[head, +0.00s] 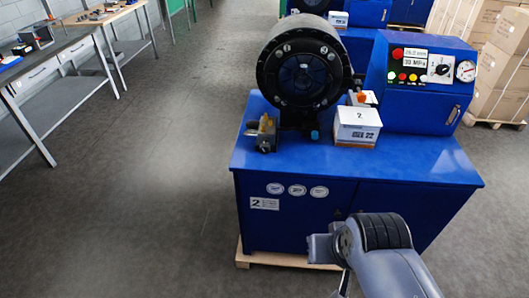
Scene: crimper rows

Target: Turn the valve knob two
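A blue crimper machine (330,165) bears a label with the number 2 on its front. On the left of its top sits a small yellow and dark valve block (264,134). Its knob is too small to make out clearly. A round black selector knob (441,69) is on the white plate of the sloped control panel. My arm comes in from the lower right, in front of the cabinet. Its grey end, my gripper (321,248), is low, apart from the valve block and the panel. Its fingers cannot be made out.
A large black crimping head (300,68) and a white box marked 2 (357,126) stand on the machine. Workbenches (60,60) line the left, and cardboard boxes (500,75) stand on the right. The floor (150,180) left of the machine is clear.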

